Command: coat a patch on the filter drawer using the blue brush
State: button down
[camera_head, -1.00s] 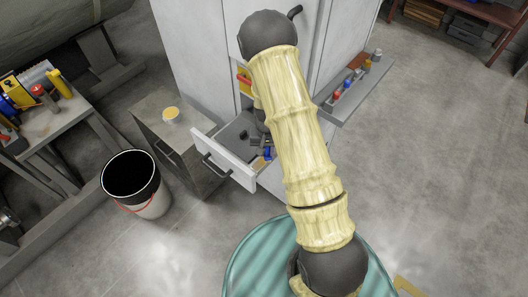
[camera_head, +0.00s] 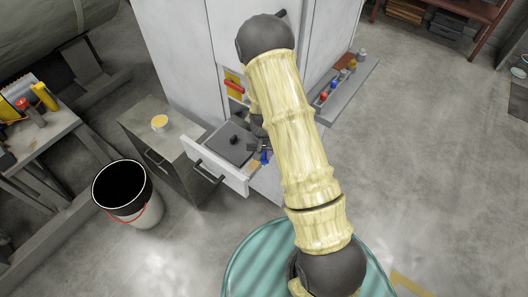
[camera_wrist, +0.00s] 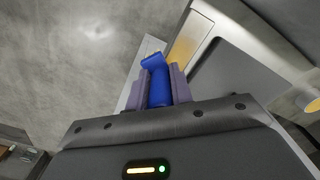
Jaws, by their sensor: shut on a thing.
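The filter drawer (camera_head: 216,165) is pulled out from the white cabinet, with a dark grey panel and a small black knob inside it. My gripper (camera_wrist: 163,88) is shut on the blue brush (camera_wrist: 156,66), which shows between its two fingers in the wrist view. In the head view my arm covers most of the gripper, and a bit of the blue brush (camera_head: 265,157) shows at the drawer's right end. A yellowish patch (camera_wrist: 188,40) lies just beyond the brush in the wrist view. I cannot tell whether the bristles touch it.
A bucket (camera_head: 128,195) stands on the floor. A shelf (camera_head: 350,90) with small bottles is on the cabinet's right. A workbench (camera_head: 40,130) is at far left.

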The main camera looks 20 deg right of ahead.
notch_tip(320, 180, up, 4)
jog(key=shift+s+d+f+p, duration=0.1)
jog(key=shift+d+f+p, duration=0.1)
jog(key=shift+p, duration=0.9)
jog(key=shift+w+d+r+p, duration=0.1)
jog(key=shift+w+r+p, duration=0.2)
jog(key=shift+r+p, duration=0.3)
jog(key=shift+d+r+p, duration=0.2)
jog(key=shift+r+p, duration=0.6)
jog(key=shift+r, duration=0.65)
jog(key=shift+s+a+r+p, duration=0.1)
jog(key=shift+a+r+p, duration=0.05)
jog(key=shift+p, duration=0.2)
jog(key=shift+a, duration=0.1)
jog(key=d+f+n, duration=0.3)
jog(key=d, duration=0.2)
jog(key=shift+s+d+f, duration=0.15)
jog(key=shift+f, duration=0.15)
